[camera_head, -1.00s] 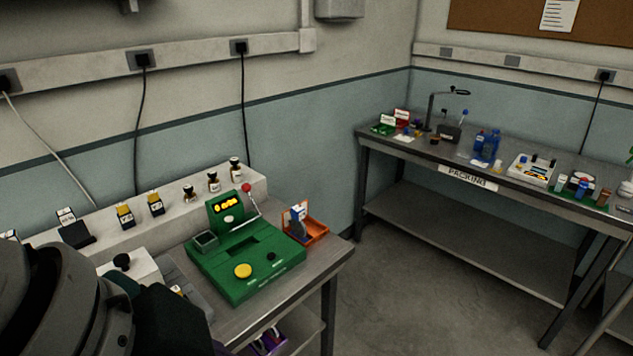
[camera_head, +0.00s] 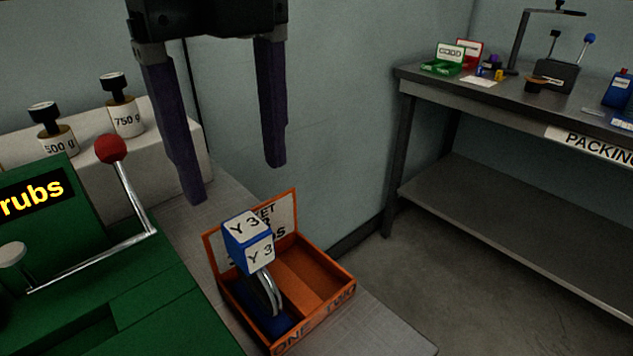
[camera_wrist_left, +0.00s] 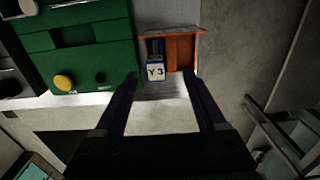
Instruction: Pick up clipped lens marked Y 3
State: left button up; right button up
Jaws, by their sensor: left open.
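The clipped lens marked Y 3 (camera_head: 250,240) stands in the left compartment of an orange box (camera_head: 330,293). Its blue and white block is on top, with the curved clear lens below it. The lens also shows in the left wrist view (camera_wrist_left: 156,71), at the near left of the orange box (camera_wrist_left: 187,52). My left gripper (camera_head: 236,182) is open and empty, above and behind the box in the head view. In the left wrist view its two fingers (camera_wrist_left: 160,84) are spread, with the marked block showing between and beyond their tips. My right gripper is not in view.
A green machine (camera_head: 120,290) with a red-knobbed lever (camera_head: 111,150) stands just left of the box. Weights marked 500 g (camera_head: 54,135) and 750 g (camera_head: 124,112) stand on a ledge behind. The packing bench (camera_head: 480,100) is across a floor gap at right. The orange box's right compartment looks empty.

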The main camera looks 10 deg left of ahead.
aim_at(251, 254)
pick_arm(q)
jog(key=f, duration=0.2)
jog(key=s+f, duration=0.1)
jog(key=f, duration=0.6)
jog(key=shift+s+d+f+b, duration=0.25)
jog(key=shift+f+b, duration=0.05)
jog(key=shift+f, duration=0.05)
jog(key=shift+c, duration=0.3)
grip_shut()
